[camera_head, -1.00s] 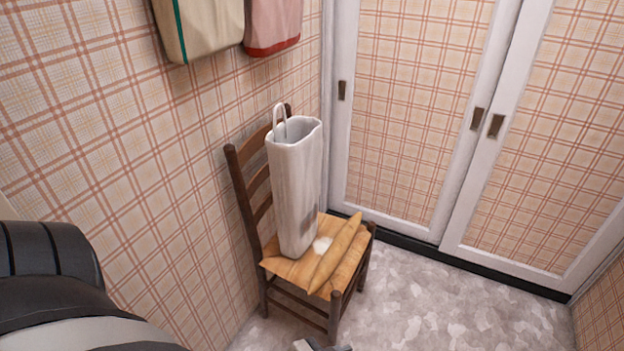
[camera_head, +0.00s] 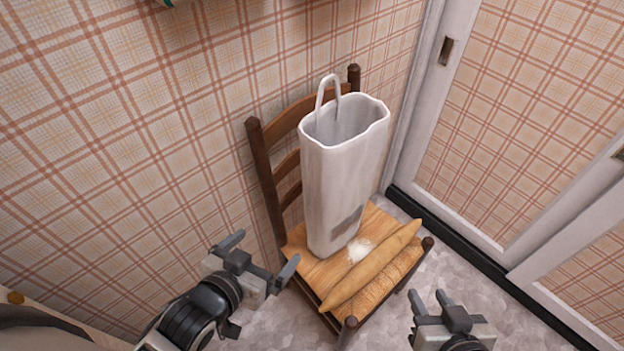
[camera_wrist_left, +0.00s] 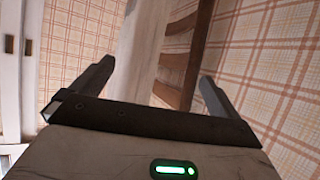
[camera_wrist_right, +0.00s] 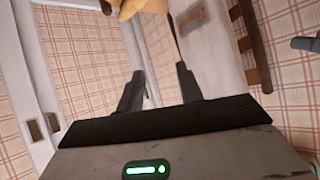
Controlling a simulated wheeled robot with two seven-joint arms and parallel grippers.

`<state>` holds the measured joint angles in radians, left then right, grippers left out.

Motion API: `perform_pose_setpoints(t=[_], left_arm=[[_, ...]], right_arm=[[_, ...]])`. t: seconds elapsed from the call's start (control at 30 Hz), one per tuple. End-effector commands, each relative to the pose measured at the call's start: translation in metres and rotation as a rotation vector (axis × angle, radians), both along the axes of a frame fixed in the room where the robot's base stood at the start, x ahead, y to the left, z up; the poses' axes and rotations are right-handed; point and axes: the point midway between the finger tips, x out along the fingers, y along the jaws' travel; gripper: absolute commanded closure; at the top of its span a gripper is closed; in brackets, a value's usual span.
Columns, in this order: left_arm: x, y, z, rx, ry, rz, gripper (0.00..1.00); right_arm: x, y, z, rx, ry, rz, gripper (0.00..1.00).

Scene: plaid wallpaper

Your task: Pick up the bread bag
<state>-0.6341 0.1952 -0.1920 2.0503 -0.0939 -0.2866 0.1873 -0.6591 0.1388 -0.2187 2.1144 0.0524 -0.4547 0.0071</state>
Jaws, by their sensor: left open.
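The bread bag (camera_head: 345,185) is a tall white open-topped bag with a loop handle, standing upright on the wooden chair seat. Its pale side also shows between the fingers in the left wrist view (camera_wrist_left: 140,45) and, with a brown label, in the right wrist view (camera_wrist_right: 215,50). My left gripper (camera_head: 259,254) is open and empty, left of the bag and apart from it, near the seat's left front. My right gripper (camera_head: 430,297) is open with a narrower gap, empty, in front and to the right of the chair.
Two long loaves (camera_head: 372,266) lie along the front of the seat (camera_head: 310,262), beside a white powdery patch (camera_head: 360,249). The chair back (camera_head: 268,180) stands behind the bag, near the plaid wall. White-framed closet doors (camera_head: 500,130) are at right.

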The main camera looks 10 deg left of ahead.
Motion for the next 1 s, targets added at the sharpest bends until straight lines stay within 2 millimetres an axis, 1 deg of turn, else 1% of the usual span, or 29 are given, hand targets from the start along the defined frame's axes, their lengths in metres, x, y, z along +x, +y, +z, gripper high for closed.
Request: perform_pose_setpoints(t=[0.03,0.1,0.2,0.3,0.37,0.47,0.57,0.67,0.9,1.0], left_arm=[[0.013,0.012,-0.01,0.002,-0.083,0.007,0.0],[0.028,0.024,-0.009,-0.016,-0.204,-0.008,0.0],[0.041,0.032,-0.007,-0.057,-0.346,-0.09,0.0],[0.044,0.033,-0.01,-0.102,-0.418,-0.203,0.0],[0.043,0.032,-0.012,-0.124,-0.435,-0.268,0.0],[0.041,0.029,-0.016,-0.15,-0.439,-0.348,0.0],[0.045,0.024,-0.016,-0.165,-0.437,-0.382,0.0],[0.059,0.014,-0.015,-0.167,-0.438,-0.387,0.0],[0.102,-0.016,-0.014,-0.169,-0.439,-0.383,0.0],[0.116,-0.025,-0.015,-0.169,-0.438,-0.382,0.0]], right_arm=[[-0.003,0.001,-0.018,0.007,0.005,-0.001,0.64],[-0.008,0.003,-0.021,0.022,-0.001,0.0,0.64],[-0.007,0.004,-0.025,0.039,-0.018,-0.001,0.64],[-0.006,0.005,-0.029,0.053,-0.031,-0.001,0.64],[-0.006,0.006,-0.03,0.058,-0.037,-0.002,0.64],[-0.005,0.006,-0.03,0.065,-0.045,-0.002,0.64],[-0.005,0.006,-0.028,0.069,-0.048,-0.002,0.64],[-0.005,0.006,-0.027,0.069,-0.048,-0.002,0.64],[-0.004,0.006,-0.028,0.068,-0.048,-0.003,0.64],[-0.004,0.006,-0.028,0.067,-0.048,-0.002,0.64]])
